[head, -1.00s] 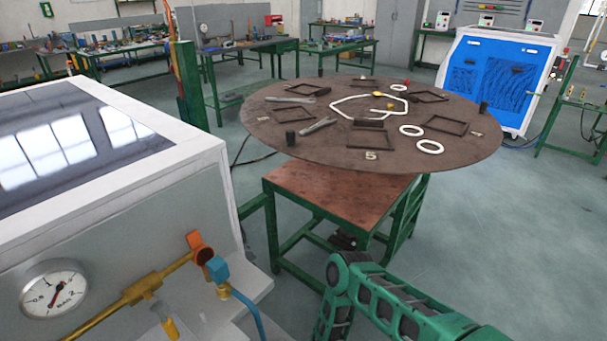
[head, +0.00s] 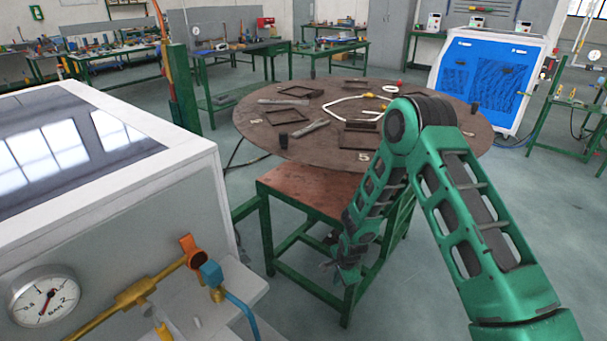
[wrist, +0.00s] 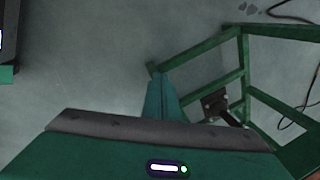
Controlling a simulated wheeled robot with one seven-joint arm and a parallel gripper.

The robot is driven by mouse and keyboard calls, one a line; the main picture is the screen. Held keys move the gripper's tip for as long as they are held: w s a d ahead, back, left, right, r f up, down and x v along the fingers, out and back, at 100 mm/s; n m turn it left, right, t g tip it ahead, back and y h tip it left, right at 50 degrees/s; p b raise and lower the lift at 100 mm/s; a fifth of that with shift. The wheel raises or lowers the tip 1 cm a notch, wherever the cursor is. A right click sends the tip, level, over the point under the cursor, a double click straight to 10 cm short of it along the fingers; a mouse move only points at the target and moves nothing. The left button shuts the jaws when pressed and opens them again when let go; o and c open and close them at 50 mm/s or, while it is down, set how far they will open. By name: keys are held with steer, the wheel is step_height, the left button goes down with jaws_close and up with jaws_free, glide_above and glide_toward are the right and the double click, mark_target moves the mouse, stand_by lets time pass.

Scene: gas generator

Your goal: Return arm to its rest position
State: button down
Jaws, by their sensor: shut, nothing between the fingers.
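My green arm (head: 460,205) rises from the lower right of the head view to an elbow in front of the round table, then bends down to the left. The lower part of the arm ends beside the green-legged stand, and my gripper is hard to make out there. In the wrist view my gripper (wrist: 162,97) shows as teal fingers together beyond the dark-rimmed wrist body. They are shut and empty, pointing toward the grey floor.
The round brown table (head: 270,150) bears frames and rings; my elbow hides part of it. Its green-legged stand (head: 265,235) is close to my arm. The white generator housing (head: 190,170), gauge (head: 44,297) and yellow pipe (head: 135,293) are at left.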

steer(key=d+r+n+h, duration=0.2)
steer(key=d+r+n, duration=0.1)
steer(key=d+r, duration=1.2)
steer(key=s+d+r+n+g, duration=0.1)
steer(key=s+d+r, duration=0.35)
steer(key=r, duration=0.35)
steer(key=s+d+r, duration=0.4)
steer(key=s+r, duration=0.1)
steer(key=r, duration=0.3)
steer(key=s+d+r+n, duration=0.1)
steer(key=s+r, duration=0.3)
steer(key=s, duration=0.5)
steer(key=s+d+r+n+g, duration=0.1)
steer(key=s+r, duration=0.3)
steer(key=s, duration=0.6)
steer(key=s+d+r+n+y, duration=0.1)
steer(key=s+d+r, duration=0.2)
steer(key=s, duration=0.6)
steer(key=shift+s+d+r+n, duration=0.15)
steer(key=shift+r+n, duration=0.25)
steer(key=shift+r, duration=0.4)
